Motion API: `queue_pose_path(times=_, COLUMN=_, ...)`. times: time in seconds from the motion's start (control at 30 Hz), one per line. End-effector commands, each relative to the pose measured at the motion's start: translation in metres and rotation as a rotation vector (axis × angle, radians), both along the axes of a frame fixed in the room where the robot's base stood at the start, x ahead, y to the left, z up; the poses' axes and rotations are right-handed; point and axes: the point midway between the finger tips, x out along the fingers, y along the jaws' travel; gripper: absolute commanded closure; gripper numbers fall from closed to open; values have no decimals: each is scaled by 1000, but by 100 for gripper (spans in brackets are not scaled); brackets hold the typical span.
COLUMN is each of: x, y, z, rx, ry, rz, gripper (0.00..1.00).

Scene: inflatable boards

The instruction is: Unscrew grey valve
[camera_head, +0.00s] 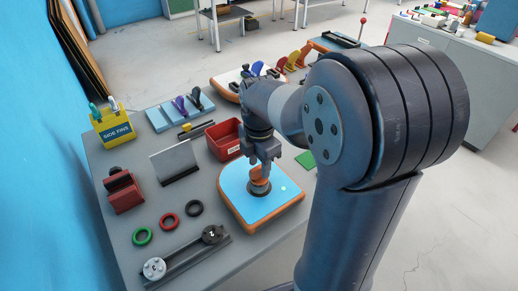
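A blue inflatable board with an orange edge (235,192) lies at the front right of the grey table. A small round grey valve (260,188) sits on its top, with an orange part (258,174) just above it. My gripper (263,163) points down directly over the valve. Its fingers are close to the orange part, and I cannot tell whether they touch or hold it. The fingertips are too small and partly hidden to show how far they are open.
A red bin (225,142), a grey plate on a stand (175,163) and a red block (124,190) stand nearby. Green (142,236), red (168,221) and black (195,208) rings lie by a slotted bar (185,259). A yellow "SIDE FINS" box (113,127) stands at the left.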

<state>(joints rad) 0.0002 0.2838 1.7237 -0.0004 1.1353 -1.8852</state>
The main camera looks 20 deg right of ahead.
Motion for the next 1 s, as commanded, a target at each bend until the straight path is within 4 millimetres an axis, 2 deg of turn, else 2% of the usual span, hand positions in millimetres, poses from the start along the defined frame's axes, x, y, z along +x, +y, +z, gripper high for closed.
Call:
queue_pose_path(times=0.2, x=0, y=0, z=-20, rx=1, ry=1, rz=0, gripper=60)
queue_pose_path(times=0.53, x=0, y=0, z=-23, rx=1, ry=-2, rz=0, gripper=60)
queue_pose_path(times=1.0, x=0, y=0, z=-22, rx=0, ry=-1, rz=0, gripper=98)
